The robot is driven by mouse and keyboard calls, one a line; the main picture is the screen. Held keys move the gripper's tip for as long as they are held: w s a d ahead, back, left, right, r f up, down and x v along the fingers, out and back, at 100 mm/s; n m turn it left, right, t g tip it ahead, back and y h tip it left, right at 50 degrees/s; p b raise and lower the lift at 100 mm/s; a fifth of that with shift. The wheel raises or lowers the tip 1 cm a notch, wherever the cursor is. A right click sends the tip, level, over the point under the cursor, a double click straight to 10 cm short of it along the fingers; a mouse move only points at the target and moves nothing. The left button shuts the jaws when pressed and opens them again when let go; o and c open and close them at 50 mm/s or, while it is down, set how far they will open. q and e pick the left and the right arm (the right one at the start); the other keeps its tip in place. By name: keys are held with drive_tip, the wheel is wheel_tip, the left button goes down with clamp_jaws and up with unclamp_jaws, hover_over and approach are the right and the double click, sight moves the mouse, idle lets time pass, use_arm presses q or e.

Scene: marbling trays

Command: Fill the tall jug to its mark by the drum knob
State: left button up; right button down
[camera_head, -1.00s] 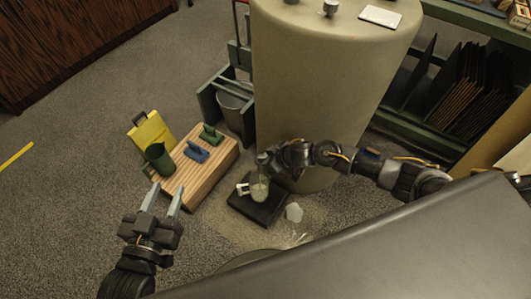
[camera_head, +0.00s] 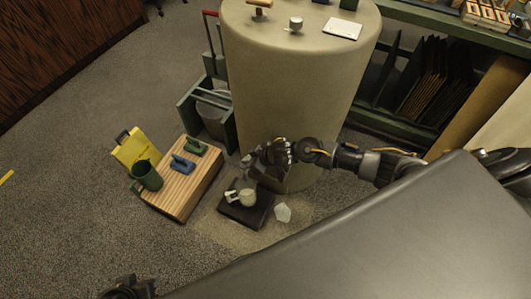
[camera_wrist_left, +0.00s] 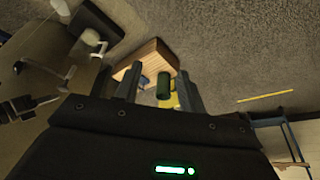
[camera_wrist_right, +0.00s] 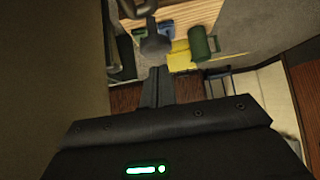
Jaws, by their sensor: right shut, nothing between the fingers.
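The big beige drum (camera_head: 290,90) stands upright at the centre. A pale jug (camera_head: 247,197), its handle to the left, stands on a black block (camera_head: 250,213) at the drum's foot; its mark and level are too small to read. My right gripper (camera_head: 254,161) is shut and empty beside the drum's low outlet. Its closed fingers (camera_wrist_right: 157,88) point at a grey knob-like part (camera_wrist_right: 155,42) in the right wrist view; I cannot tell whether they touch it. My left gripper is cut off at the head view's bottom edge; its fingers (camera_wrist_left: 160,88) are apart and empty in the left wrist view.
A grey bucket (camera_head: 212,112) in a green frame is beside the drum. Open carpet lies left.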

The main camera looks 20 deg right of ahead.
use_arm(q)
wheel_tip(320, 180, down, 6)
drive_tip(key=g+p, duration=0.1)
drive_tip(key=p, duration=0.1)
drive_tip(key=shift+w+f, duration=0.2)
drive_tip(key=shift+w, duration=0.05)
use_arm(e)
drive_tip(key=v, duration=0.9)
drive_tip(key=shift+s+d+r, duration=0.2)
drive_tip(key=shift+s+r, duration=0.05)
